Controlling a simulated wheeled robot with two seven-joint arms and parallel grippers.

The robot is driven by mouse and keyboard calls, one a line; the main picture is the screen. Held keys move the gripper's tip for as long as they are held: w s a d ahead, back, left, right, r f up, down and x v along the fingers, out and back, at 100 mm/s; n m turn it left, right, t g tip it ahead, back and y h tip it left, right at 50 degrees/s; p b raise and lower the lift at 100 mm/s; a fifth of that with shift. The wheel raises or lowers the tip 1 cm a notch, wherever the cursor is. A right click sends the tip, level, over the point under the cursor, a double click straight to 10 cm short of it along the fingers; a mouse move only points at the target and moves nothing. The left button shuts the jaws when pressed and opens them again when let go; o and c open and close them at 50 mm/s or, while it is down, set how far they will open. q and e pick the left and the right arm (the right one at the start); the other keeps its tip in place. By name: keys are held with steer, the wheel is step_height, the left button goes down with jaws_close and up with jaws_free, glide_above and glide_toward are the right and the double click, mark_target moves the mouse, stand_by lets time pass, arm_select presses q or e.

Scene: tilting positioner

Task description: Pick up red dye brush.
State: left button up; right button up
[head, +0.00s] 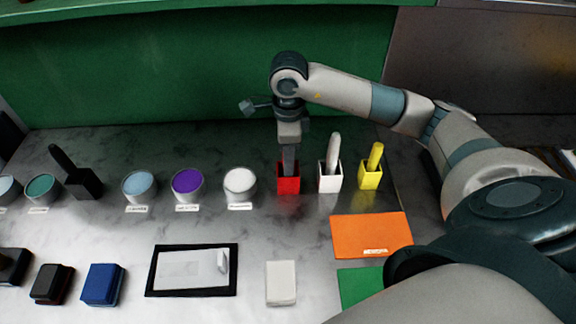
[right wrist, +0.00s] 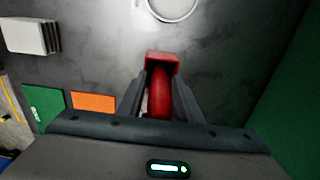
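The red dye brush (right wrist: 160,95) stands upright in a small red holder (head: 288,182), whose rim also shows in the right wrist view (right wrist: 162,56). My right gripper (head: 289,163) points down over this holder, its fingertips close to the rim. In the right wrist view my right gripper (right wrist: 160,90) has one finger on each side of the red handle. The fingers look apart, with a narrow gap on the left side of the handle. In the head view the gripper hides the handle. My left gripper is not in view.
A white holder with a white brush (head: 333,150) and a yellow holder with a yellow brush (head: 374,160) stand close to the right. A white bowl (head: 240,184) is to the left, with purple (head: 187,185) and blue (head: 139,187) ones beyond. An orange mat (head: 370,234) lies in front.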

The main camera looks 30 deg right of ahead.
jaws_close()
steer(key=shift+r, duration=0.15)
steer(key=shift+r+b, duration=0.35)
steer(key=shift+r, duration=0.15)
steer(key=shift+r+b, duration=1.05)
steer(key=shift+r, duration=3.35)
